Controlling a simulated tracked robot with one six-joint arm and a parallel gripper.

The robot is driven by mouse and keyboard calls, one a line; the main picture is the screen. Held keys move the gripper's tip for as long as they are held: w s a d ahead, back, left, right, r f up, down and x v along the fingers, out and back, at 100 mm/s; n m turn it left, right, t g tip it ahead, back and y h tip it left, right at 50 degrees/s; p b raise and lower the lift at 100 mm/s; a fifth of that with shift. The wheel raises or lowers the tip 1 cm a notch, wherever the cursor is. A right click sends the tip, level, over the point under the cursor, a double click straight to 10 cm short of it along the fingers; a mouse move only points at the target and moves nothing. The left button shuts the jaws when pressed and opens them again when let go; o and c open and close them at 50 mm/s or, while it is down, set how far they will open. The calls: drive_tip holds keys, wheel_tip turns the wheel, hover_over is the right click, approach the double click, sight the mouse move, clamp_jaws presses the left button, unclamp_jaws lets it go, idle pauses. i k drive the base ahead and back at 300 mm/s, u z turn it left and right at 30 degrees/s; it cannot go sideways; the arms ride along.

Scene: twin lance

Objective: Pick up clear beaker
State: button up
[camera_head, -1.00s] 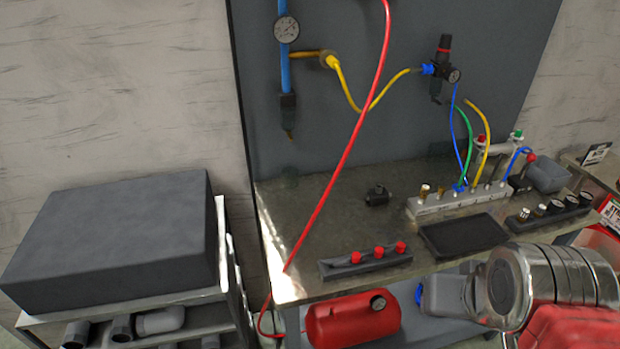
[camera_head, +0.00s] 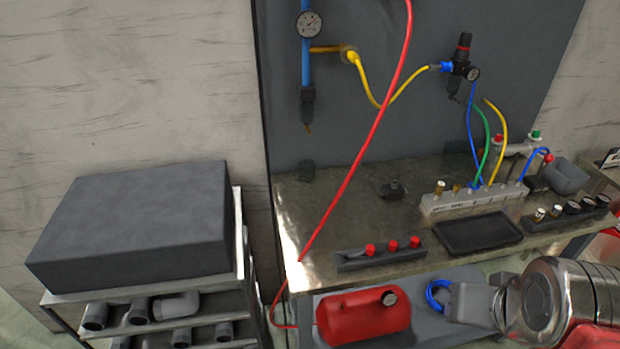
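No clear beaker can be made out for certain in the head view. My arm shows at the lower right, over the front of the bench. My gripper's fingers are not in the picture.
A red hose (camera_head: 375,130) hangs across the bench's left side. A valve block (camera_head: 475,198), a black tray (camera_head: 478,233) and a strip with red knobs (camera_head: 380,253) occupy the bench. A red tank (camera_head: 362,316) sits below. A shelf with a grey box (camera_head: 135,225) stands left.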

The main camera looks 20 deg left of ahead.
sight(307, 171)
drive_tip(key=k, duration=1.1)
drive_tip(key=u, duration=1.45)
drive_tip(key=i, duration=1.65)
drive_tip(key=u, duration=0.05)
